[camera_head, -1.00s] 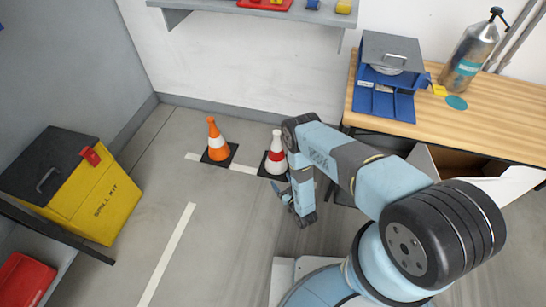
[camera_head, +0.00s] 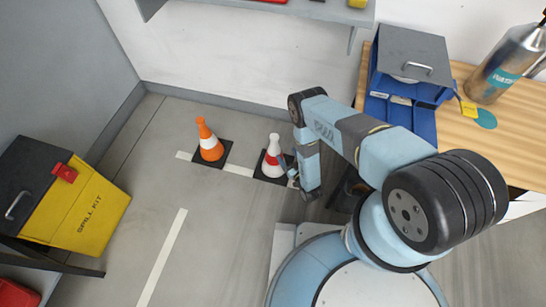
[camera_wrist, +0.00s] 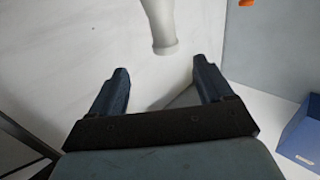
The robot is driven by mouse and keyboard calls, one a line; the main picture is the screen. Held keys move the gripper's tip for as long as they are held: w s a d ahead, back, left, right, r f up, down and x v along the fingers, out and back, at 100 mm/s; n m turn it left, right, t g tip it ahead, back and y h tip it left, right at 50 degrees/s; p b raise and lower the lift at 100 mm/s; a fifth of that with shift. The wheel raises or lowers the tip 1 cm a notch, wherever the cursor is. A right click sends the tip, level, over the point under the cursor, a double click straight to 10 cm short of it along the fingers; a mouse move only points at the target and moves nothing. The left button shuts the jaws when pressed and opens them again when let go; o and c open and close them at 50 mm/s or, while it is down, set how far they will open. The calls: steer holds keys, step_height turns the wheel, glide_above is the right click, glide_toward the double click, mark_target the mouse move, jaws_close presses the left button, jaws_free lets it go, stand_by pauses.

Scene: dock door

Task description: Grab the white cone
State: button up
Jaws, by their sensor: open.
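The white cone (camera_head: 273,163) has red bands and stands upright on a black square base on the floor, in the middle of the head view. My gripper (camera_head: 288,170) is low at the cone's right side, its fingers partly overlapping the base; whether they touch the cone cannot be told. In the wrist view my gripper (camera_wrist: 160,68) is open, with clear space between its two blue fingers. A pale, tapered thing shows beyond the fingertips there; I cannot tell for sure what it is.
An orange cone (camera_head: 209,146) with a white band stands left of the white cone. A yellow spill kit box (camera_head: 95,212) is at the left. The floor in front of the cones is clear.

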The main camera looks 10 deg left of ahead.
mark_target(272, 135)
steer(key=x, duration=0.8)
steer(key=shift+s+a, duration=0.25)
steer(key=shift+a, duration=0.05)
steer(key=shift+x, duration=3)
steer(key=shift+r, duration=0.2)
steer(key=shift+s, duration=0.1)
jaws_close()
